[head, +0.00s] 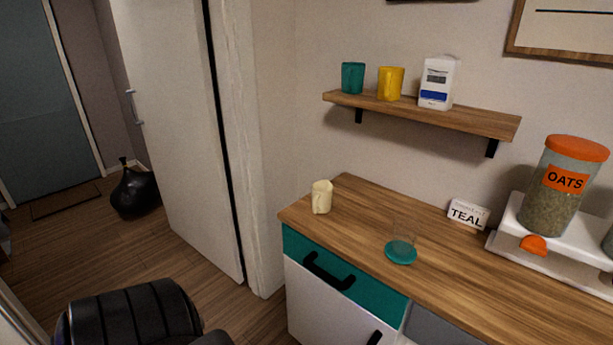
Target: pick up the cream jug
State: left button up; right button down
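The cream jug (321,197) stands upright on the left end of the wooden counter (470,272), close to its left and front edges. Its handle seems to face the front. Nothing touches it. Neither of my grippers is in view.
A clear glass (403,236) stands on a teal coaster (401,256) right of the jug. A TEAL sign (467,213) and an oats dispenser (562,185) are farther right.

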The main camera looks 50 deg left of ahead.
aim_at(321, 190)
jog(key=u, duration=1.5)
